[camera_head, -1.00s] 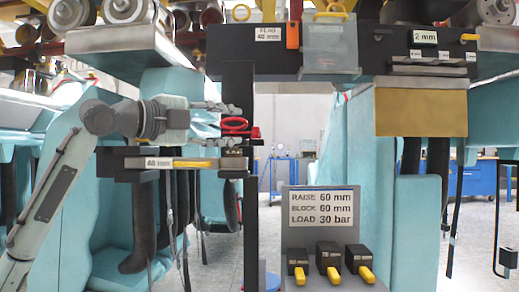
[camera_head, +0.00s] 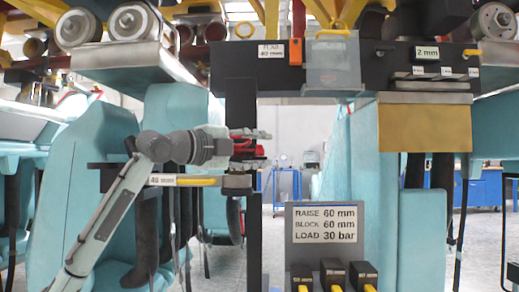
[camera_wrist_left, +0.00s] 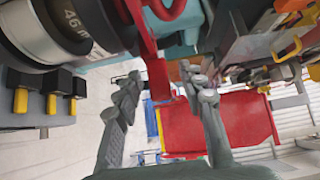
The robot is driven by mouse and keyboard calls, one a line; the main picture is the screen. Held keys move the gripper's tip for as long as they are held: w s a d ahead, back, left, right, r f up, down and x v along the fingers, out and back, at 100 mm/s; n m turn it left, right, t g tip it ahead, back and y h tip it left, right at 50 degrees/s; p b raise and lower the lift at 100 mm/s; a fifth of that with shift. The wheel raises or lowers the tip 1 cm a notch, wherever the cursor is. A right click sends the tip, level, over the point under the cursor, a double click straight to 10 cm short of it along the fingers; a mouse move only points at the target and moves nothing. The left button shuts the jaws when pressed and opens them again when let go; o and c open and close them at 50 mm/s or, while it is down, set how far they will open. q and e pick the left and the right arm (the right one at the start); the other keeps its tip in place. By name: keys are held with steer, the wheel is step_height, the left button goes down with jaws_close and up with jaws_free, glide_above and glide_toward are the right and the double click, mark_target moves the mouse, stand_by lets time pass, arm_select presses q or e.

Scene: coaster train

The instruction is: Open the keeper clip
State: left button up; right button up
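A red looped part, which looks like the keeper clip, shows at the dark upright post in the head view (camera_head: 248,149); its red bar also runs down between my fingers in the left wrist view (camera_wrist_left: 157,75). My left gripper (camera_head: 266,147) is at this part with its fingers spread above and below it. In the left wrist view the fingertips (camera_wrist_left: 165,78) stand apart, one on each side of the red bar. I cannot tell whether they touch it. The fingers partly hide the part in the head view. My right gripper is not in view.
A dark beam (camera_head: 230,68) with a clear box (camera_head: 334,66) runs above. A grey sign panel (camera_head: 298,236) with yellow-tipped black blocks (camera_head: 333,273) stands lower right. A round labelled cylinder (camera_wrist_left: 38,35) is close in the wrist view.

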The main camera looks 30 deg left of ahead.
arm_select(q)
jaws_close()
stand_by(0.5)
